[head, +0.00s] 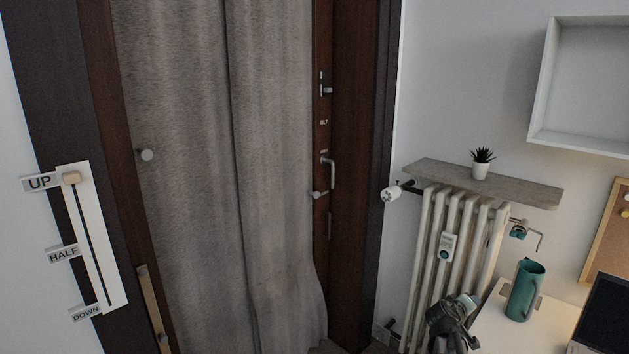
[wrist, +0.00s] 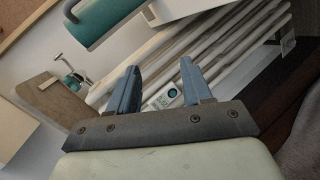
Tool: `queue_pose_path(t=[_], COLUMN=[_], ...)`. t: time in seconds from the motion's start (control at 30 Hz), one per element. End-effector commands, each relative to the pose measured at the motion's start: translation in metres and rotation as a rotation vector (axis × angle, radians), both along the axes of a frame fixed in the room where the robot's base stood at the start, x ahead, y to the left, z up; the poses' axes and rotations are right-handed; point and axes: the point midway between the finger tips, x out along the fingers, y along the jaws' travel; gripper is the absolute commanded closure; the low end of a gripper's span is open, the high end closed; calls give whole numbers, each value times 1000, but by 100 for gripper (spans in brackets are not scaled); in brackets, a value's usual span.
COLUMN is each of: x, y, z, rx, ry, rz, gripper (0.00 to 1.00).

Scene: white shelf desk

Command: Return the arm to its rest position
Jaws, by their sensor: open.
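My gripper (wrist: 159,70) shows in the wrist view with its two blue fingers apart and nothing between them. Beyond the fingers in that view is the white ribbed radiator (wrist: 225,50). In the head view, part of my arm shows at the bottom edge in front of the radiator (head: 466,235), left of the white desk (head: 490,325). The fingertips cannot be made out clearly there.
A teal jug (head: 524,290) stands on the desk, with a dark screen (head: 606,315) to its right. A shelf board (head: 530,191) with a small potted plant (head: 481,165) is above the radiator. A grey curtain (head: 200,180) hangs at the door on the left.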

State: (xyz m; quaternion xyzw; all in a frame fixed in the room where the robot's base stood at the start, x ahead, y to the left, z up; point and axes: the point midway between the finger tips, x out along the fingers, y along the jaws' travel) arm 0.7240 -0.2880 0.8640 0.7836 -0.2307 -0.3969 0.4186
Motion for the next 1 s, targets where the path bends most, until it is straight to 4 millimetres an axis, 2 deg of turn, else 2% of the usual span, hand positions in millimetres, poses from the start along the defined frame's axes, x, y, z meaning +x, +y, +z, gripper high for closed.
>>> queue_pose_path(t=[0.03, 0.2, 0.4, 0.6, 0.9, 1.0], x=[-9, -42, -90, -129, -178, -186], y=[20, 86, 167, 226, 291, 289], z=[-24, -99, -166, -201, -227, -239], rx=[79, 346, 620, 796, 978, 974], ry=[24, 127, 284, 416, 582, 600], rz=[-18, -96, -176, -227, -279, -294], gripper=[51, 51, 51, 51, 51, 51])
